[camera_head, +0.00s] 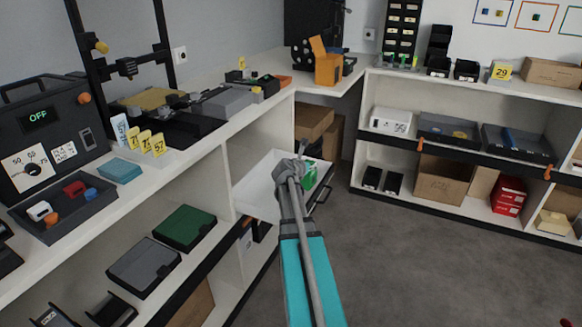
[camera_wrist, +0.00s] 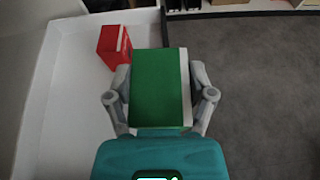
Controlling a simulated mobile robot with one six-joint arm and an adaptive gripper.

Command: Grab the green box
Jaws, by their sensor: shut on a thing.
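A green box (camera_wrist: 160,88) with a white side fills the middle of the wrist view. My gripper (camera_wrist: 160,95) has one finger on each side of it and is shut on it. In the head view the green box (camera_head: 309,175) shows only in part behind my gripper (camera_head: 300,165), at the right part of an open white drawer (camera_head: 256,187). I cannot tell whether the box touches the drawer floor.
A red box (camera_wrist: 114,46) lies inside the white drawer, left of and beyond the green box. The drawer's wall and black handle (camera_head: 322,192) stand close to my gripper. Shelving with bins (camera_head: 448,127) lines the right. The grey floor (camera_head: 400,240) between is clear.

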